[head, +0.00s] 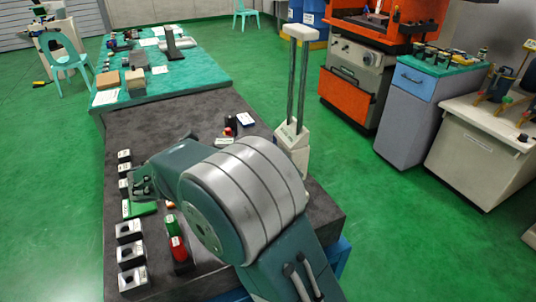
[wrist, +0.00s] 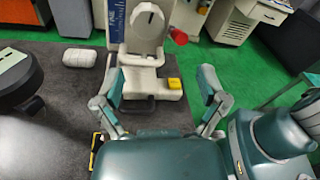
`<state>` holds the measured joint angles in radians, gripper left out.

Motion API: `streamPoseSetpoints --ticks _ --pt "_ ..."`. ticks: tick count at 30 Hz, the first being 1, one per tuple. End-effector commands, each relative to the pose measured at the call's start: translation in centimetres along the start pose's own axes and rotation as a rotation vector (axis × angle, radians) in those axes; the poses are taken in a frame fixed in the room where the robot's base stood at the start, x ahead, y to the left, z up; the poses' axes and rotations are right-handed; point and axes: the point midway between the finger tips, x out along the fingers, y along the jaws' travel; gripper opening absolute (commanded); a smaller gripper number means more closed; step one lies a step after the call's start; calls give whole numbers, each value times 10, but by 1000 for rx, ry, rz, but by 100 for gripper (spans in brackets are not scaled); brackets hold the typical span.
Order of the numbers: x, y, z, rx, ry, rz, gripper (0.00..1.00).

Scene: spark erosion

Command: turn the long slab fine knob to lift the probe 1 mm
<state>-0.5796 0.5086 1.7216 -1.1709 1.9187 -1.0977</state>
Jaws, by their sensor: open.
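In the wrist view a pale upright stand holds a round light knob (wrist: 147,19) with a raised slab-like grip across its face. I cannot tell whether this is the long slab fine knob. A smaller red knob (wrist: 179,37) sticks out at the stand's right. My gripper (wrist: 160,86) is open and empty, its two fingers wide apart, in front of and below the round knob, touching neither knob. No probe can be made out.
A yellow block (wrist: 175,84) and a dark handle (wrist: 137,104) are low at the stand. A white rounded object (wrist: 79,57) lies left of it. On the dark table (head: 185,115) several small blocks line the left edge, with red and green pieces (head: 179,249) near my arm.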

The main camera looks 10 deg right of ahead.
Motion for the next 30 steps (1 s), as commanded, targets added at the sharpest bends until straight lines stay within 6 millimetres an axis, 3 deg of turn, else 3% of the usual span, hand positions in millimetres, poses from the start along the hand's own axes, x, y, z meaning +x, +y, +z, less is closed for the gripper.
streamPoseSetpoints --ticks 3,7,21,30 --pt "-15 8 -3 -44 -70 1 92" --pt "-13 9 -2 -53 -87 -1 92" --pt "66 9 4 -51 -83 -3 92" --pt "90 10 6 -51 -85 0 92"
